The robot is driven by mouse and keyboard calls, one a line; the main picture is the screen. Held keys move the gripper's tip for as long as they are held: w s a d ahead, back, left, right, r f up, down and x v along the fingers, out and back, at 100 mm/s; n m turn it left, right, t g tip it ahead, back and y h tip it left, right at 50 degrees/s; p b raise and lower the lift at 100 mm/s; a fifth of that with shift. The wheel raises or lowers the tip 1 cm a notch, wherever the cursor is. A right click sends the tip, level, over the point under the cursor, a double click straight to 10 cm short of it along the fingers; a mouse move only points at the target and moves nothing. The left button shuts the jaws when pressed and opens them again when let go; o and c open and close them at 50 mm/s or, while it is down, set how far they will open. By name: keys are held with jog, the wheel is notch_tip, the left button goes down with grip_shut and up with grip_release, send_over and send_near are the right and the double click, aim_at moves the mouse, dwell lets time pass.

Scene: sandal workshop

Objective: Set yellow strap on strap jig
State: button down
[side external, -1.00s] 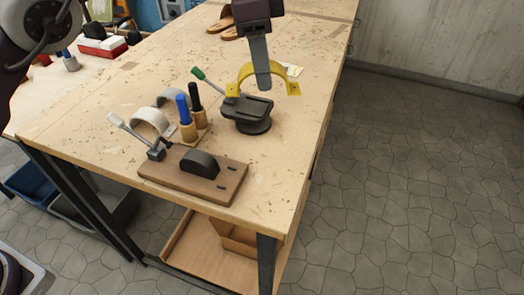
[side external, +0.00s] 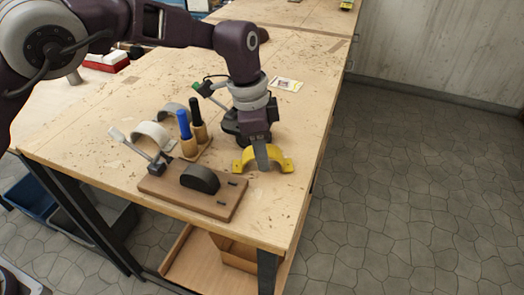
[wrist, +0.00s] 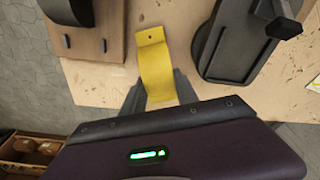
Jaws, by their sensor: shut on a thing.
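The yellow strap (side external: 276,166) is an arched band with flat, holed end tabs. My gripper (side external: 262,163) is shut on the top of its arch, pointing down. In the wrist view the strap (wrist: 155,65) lies between my fingers (wrist: 160,95). I cannot tell whether its tabs touch the bench. The strap jig (side external: 160,191) is a brown board with a black rounded form (side external: 201,178), small dark pegs and a lever clamp (side external: 140,144). The strap is to the right of the jig and apart from it. Part of the jig (wrist: 88,42) shows at upper left in the wrist view.
A black swivel stand with a green-handled lever (side external: 232,127) is close behind my gripper, partly hidden. Blue and black-handled tools (side external: 184,124) stand in a wooden holder behind the jig. Pale arched straps (side external: 153,133) are beside them. The bench's right edge is near the strap.

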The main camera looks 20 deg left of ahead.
jog(key=shift+f, duration=0.2)
jog(key=c, duration=0.9)
grip_release()
jog(key=shift+c, duration=0.2)
notch_tip(320, 180, up, 12)
jog(key=a, duration=0.1)
jog(key=shift+s+a, duration=0.35)
jog(key=shift+r, duration=0.1)
